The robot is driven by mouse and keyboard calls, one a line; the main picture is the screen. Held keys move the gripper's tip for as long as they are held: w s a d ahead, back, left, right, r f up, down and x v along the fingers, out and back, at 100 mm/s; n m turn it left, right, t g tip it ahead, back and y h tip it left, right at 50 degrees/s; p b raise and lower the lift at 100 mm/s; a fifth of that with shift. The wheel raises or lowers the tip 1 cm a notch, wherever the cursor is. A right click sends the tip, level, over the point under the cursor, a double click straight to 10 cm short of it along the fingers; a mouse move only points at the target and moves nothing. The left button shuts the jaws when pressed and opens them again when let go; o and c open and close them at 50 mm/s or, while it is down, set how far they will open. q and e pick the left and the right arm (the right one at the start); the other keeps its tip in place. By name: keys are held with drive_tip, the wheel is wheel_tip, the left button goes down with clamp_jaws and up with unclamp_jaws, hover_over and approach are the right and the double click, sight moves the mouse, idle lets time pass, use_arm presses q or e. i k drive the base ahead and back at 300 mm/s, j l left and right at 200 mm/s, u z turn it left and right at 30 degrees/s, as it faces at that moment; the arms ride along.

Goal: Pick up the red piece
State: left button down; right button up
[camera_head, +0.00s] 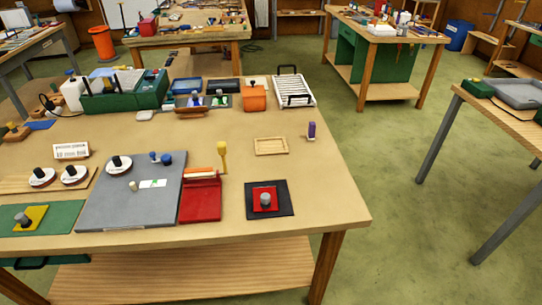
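A red square piece (259,205) with a grey knob on top lies on a black square mat (285,210) near the front right of the wooden table (325,205). The red piece lies flat and nothing covers it. Neither of my grippers is in view.
A red block-like holder (200,203) with a yellow-topped tool stands left of the mat. A grey board (112,203) and a yellow knobbed piece (30,218) on a green mat lie further left. A small wooden tray (271,146) is behind. The table's right front is clear.

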sight(265, 198)
drive_tip(key=i+l+u, duration=0.15)
drive_tip(key=l, duration=0.35)
drive_tip(key=i+l+u, duration=0.15)
drive_tip(key=l, duration=0.35)
drive_tip(key=i+l+u, duration=0.2)
drive_tip(key=l, duration=0.3)
drive_tip(key=l+u, duration=0.15)
drive_tip(key=l, duration=0.35)
drive_tip(key=i, duration=0.05)
